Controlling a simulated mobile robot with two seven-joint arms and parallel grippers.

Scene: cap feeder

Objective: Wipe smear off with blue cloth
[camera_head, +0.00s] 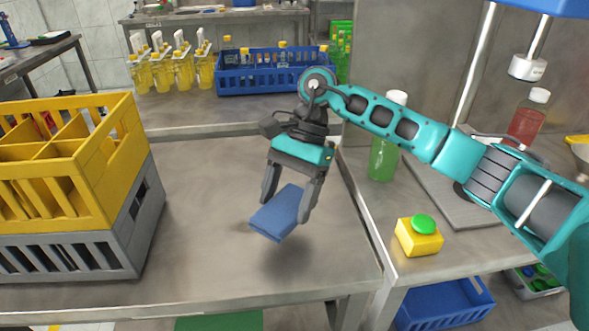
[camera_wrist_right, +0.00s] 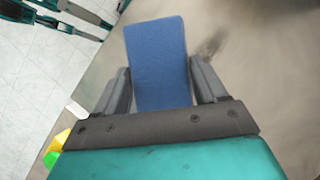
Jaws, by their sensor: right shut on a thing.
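My right gripper (camera_head: 287,205) is shut on the folded blue cloth (camera_head: 277,213), which hangs tilted between its two fingers above the grey metal table. A shadow lies on the tabletop below, so the cloth looks clear of the surface. In the right wrist view the cloth (camera_wrist_right: 158,62) sticks out between the fingers of the gripper (camera_wrist_right: 160,82). A dark smear (camera_wrist_right: 212,43) shows on the table just right of the cloth in that view. I cannot make out the smear in the head view. My left gripper is not in view.
A yellow crate (camera_head: 40,182) on a grey crate (camera_head: 75,252) stands at the table's left. A yellow box with a green button (camera_head: 418,237) and a green bottle (camera_head: 384,155) stand on the right counter. A blue crate (camera_head: 262,82) is behind. The tabletop (camera_head: 200,200) is otherwise clear.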

